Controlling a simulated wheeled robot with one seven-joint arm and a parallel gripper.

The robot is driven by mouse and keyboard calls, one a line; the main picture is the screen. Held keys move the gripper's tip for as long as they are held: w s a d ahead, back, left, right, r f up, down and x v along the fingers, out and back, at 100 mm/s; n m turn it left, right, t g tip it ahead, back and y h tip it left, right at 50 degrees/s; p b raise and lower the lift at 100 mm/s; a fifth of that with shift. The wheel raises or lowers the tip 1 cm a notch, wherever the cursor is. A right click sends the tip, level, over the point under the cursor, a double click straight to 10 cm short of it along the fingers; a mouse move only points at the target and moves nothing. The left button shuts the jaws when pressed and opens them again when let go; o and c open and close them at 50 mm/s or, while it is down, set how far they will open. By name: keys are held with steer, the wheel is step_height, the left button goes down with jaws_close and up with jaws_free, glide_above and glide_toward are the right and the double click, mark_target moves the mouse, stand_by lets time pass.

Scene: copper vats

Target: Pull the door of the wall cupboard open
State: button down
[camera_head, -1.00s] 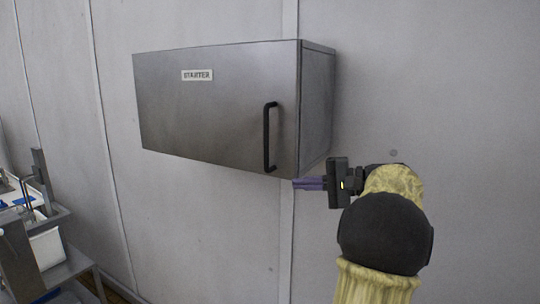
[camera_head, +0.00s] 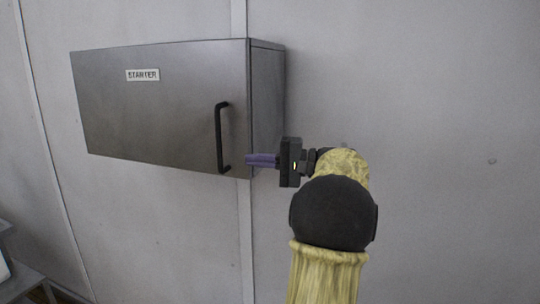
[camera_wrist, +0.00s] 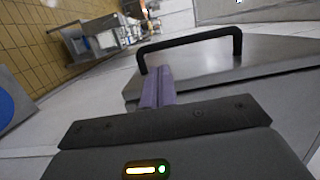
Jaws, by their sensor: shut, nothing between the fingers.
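The wall cupboard (camera_head: 267,110) is a grey metal box on the wall. Its door (camera_head: 150,110) is shut, bears a "STARTER" label (camera_head: 143,75), and has a black upright bar handle (camera_head: 219,138) near its right edge. My gripper (camera_head: 248,160) is shut and empty, its purple fingers pointing left, just right of the handle's lower end in the head view. In the wrist view the fingertips (camera_wrist: 158,72) appear close to one end of the handle (camera_wrist: 190,40). I cannot tell whether they touch it. The door face (camera_wrist: 200,65) shows beyond the fingers.
The wall (camera_head: 420,80) right of the cupboard and below it is clear. A metal stand (camera_head: 25,285) shows at the lower left edge.

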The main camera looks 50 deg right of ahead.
mark_target(236, 159)
steer(key=p+x, duration=0.1)
steer(key=x, duration=0.3)
steer(key=shift+w+r+p, duration=0.15)
steer(key=shift+p, duration=0.2)
steer(key=shift+w+a, duration=0.2)
steer(key=shift+w, duration=0.1)
steer(key=shift+a+f, duration=0.15)
steer(key=shift+f, duration=0.05)
